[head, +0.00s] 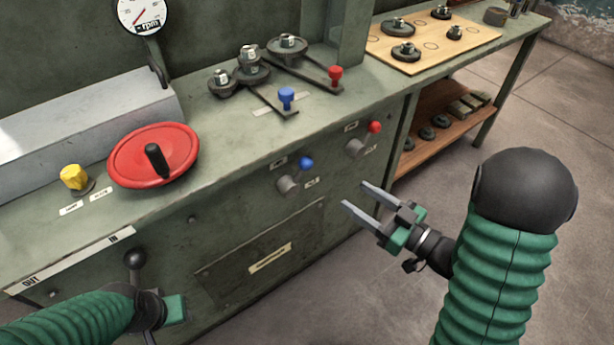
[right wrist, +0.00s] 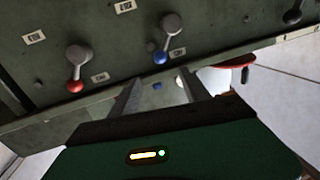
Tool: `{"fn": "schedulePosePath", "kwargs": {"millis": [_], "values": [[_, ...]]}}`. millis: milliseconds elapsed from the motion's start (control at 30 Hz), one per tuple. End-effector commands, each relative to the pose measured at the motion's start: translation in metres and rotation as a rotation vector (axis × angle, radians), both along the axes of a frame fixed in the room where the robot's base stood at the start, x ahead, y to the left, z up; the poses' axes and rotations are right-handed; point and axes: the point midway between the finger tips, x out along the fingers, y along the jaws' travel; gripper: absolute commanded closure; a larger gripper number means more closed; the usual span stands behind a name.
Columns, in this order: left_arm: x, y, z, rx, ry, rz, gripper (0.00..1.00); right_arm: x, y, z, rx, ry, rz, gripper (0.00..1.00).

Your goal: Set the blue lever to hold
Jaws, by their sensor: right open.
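The blue lever on the bench's front panel has a blue ball (head: 306,163) and a grey hub (head: 288,185). Its ball sits up and right of the hub, between two small labels whose text is too small to read. The blue ball also shows in the right wrist view (right wrist: 160,57), above the fingertips. My right gripper (head: 355,195) is open and empty, to the right of the blue lever and apart from it. My left gripper (head: 163,308) is low at the left beside the panel; its fingers do not show clearly.
A matching red lever (head: 375,127) is to the right on the panel. Another blue knob (head: 286,97) and a red knob (head: 335,74) stand on the benchtop. A red handwheel (head: 188,150) and yellow knob (head: 74,178) are at the left. Open floor lies right of the bench.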

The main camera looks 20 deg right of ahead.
Motion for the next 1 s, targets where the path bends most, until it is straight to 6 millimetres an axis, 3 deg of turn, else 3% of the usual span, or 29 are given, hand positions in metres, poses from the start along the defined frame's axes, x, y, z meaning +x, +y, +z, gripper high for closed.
{"fn": "schedulePosePath", "kwargs": {"millis": [500,700,933,1000], "values": [[0.000,0.000,-0.034,0.000,0.001,0.000,0.64,0.109,0.067,-0.002,-0.001,-0.002,0.003,0.45],[0.000,0.000,-0.037,0.000,0.001,0.000,0.64,0.125,0.076,0.000,-0.002,-0.001,0.000,0.45],[0.000,0.000,-0.037,0.000,0.001,0.000,0.64,0.126,0.076,0.000,-0.001,0.000,-0.001,0.45],[0.000,0.000,-0.037,0.000,0.001,0.000,0.64,0.126,0.076,0.000,-0.001,0.000,-0.001,0.53]]}}
